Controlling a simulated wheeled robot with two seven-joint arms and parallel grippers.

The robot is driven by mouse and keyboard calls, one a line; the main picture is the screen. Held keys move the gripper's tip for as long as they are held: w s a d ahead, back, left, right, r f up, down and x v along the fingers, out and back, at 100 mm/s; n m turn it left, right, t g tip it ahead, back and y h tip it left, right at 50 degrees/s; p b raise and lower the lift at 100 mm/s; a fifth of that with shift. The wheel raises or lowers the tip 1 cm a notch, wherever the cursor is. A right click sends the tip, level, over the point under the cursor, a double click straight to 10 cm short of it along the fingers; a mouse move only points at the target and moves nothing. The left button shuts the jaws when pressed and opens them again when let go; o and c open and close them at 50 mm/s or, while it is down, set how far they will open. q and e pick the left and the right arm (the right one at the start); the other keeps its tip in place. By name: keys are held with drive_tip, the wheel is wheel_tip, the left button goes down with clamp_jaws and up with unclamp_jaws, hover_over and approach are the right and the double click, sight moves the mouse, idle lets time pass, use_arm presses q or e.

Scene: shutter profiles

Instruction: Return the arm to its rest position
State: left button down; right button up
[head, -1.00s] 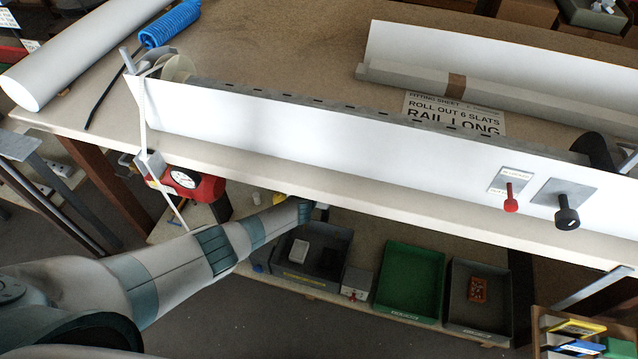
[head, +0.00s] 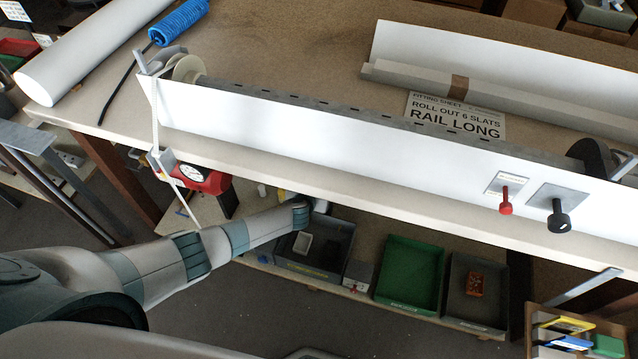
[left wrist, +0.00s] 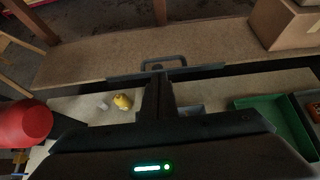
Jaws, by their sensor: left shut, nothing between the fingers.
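My left arm comes in from the left in the head view. Its wrist reaches under the front edge of the workbench (head: 330,203), near the lower shelf, and its fingers cannot be made out there. In the left wrist view my left gripper (left wrist: 160,85) is shut, with nothing between its fingers. Its fingers are in front of a grey handle (left wrist: 164,62) on a dark bar; whether they touch cannot be told. My right gripper is in neither view.
A long white panel (head: 330,140) runs along the bench. A red gauge unit (head: 205,180) hangs at the left, near my arm. A dark bin (head: 290,263), a green bin (head: 410,300) and a grey bin (head: 460,318) stand on the lower shelf. Open floor (head: 240,325) shows in front.

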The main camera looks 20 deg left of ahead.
use_arm(q)
drive_tip(key=shift+f, duration=0.1)
idle(0.5)
drive_tip(key=s+a+f+n+g, duration=0.1)
drive_tip(key=s+f+n+g, duration=0.1)
drive_tip(key=s+f+n, duration=0.85)
drive_tip(key=s+f+n+g, duration=0.2)
drive_tip(key=s+f+n, duration=0.4)
drive_tip(key=s, duration=0.7)
drive_tip(key=s+a+f+n+g, duration=0.1)
drive_tip(key=s+f+n, duration=0.2)
drive_tip(key=s, duration=0.8)
drive_tip(key=s+f+n+g, duration=0.1)
drive_tip(key=s+f+n, duration=0.3)
drive_tip(key=s+n, duration=0.4)
drive_tip(key=s+a+f+n+g, duration=0.1)
drive_tip(key=s+f+n, duration=0.3)
drive_tip(key=s, duration=1.1)
drive_tip(key=shift+a+n+g, duration=0.35)
drive_tip(key=shift+n+g, duration=0.15)
drive_tip(key=shift+n, duration=0.65)
drive_tip(key=shift+f, duration=0.1)
